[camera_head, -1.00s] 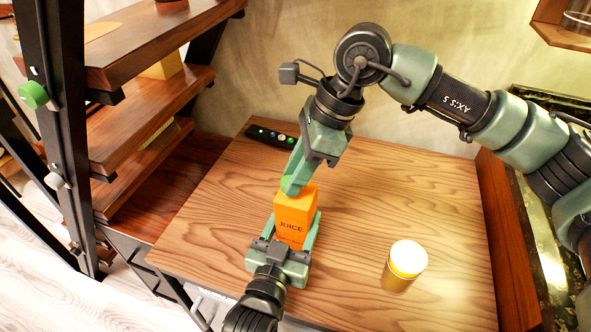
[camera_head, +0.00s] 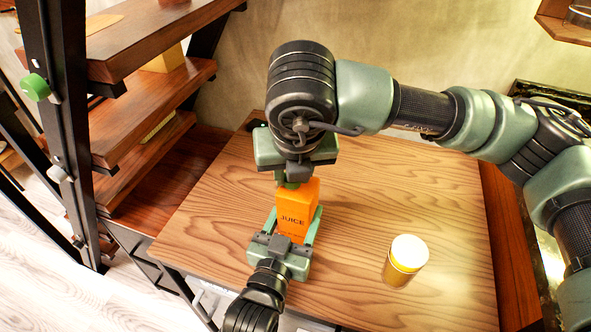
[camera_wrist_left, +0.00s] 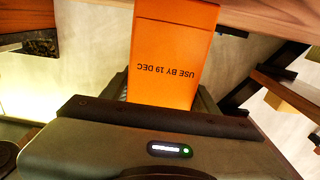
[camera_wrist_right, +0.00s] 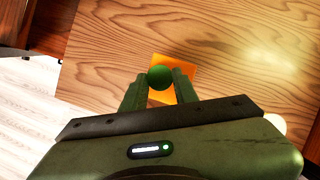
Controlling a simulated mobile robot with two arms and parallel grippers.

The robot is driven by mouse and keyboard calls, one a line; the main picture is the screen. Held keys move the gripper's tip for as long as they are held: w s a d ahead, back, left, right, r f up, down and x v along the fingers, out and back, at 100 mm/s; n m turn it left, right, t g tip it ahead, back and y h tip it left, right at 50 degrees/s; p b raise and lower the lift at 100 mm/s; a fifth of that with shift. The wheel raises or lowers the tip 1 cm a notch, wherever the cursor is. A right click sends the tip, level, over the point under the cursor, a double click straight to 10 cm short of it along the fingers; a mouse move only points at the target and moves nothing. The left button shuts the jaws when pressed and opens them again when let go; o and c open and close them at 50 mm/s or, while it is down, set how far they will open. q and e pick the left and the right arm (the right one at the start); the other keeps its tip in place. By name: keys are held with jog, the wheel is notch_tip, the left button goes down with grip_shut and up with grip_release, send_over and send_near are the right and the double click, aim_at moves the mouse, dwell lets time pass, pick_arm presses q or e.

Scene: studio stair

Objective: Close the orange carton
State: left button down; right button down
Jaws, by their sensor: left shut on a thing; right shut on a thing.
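The orange juice carton (camera_head: 293,222) stands upright near the front of the wooden table. My left gripper (camera_head: 296,214) is shut on the carton's sides from the front. In the left wrist view the carton's orange face (camera_wrist_left: 172,50) shows "USE BY 19 DEC" between the fingers. My right gripper (camera_head: 292,183) points down over the carton's top. In the right wrist view it is shut on the green cap (camera_wrist_right: 160,77), above the carton's orange top (camera_wrist_right: 184,68). The spout is hidden, and I cannot tell whether the cap touches it.
A jar with a white lid (camera_head: 408,254) stands on the wooden table (camera_head: 400,190) to the right of the carton. Wooden shelves (camera_head: 150,110) stand at the left. The table between the jar and the carton is clear.

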jog(key=m, duration=0.1)
jog(key=m+h, duration=0.1)
jog(key=m, duration=0.1)
jog(key=m+h, duration=0.1)
jog(key=m, duration=0.1)
jog(key=shift+a, duration=0.35)
jog(key=m+h, duration=0.1)
jog(key=m, duration=0.2)
jog(key=m+g+h, duration=0.1)
jog(key=m, duration=0.1)
jog(key=shift+w+a+m, duration=0.15)
jog(key=shift+w+m, duration=0.05)
jog(key=shift+m, duration=0.2)
jog(key=m+g, duration=0.1)
jog(key=m, duration=0.2)
jog(key=m+g+h, duration=0.1)
jog(key=m, duration=0.2)
jog(key=shift+w+a, duration=0.1)
jog(key=shift+w, duration=0.1)
jog(key=m+g, duration=0.2)
jog(key=m, duration=0.3)
jog(key=shift+w, duration=0.15)
jog(key=c, duration=1.1)
grip_release()
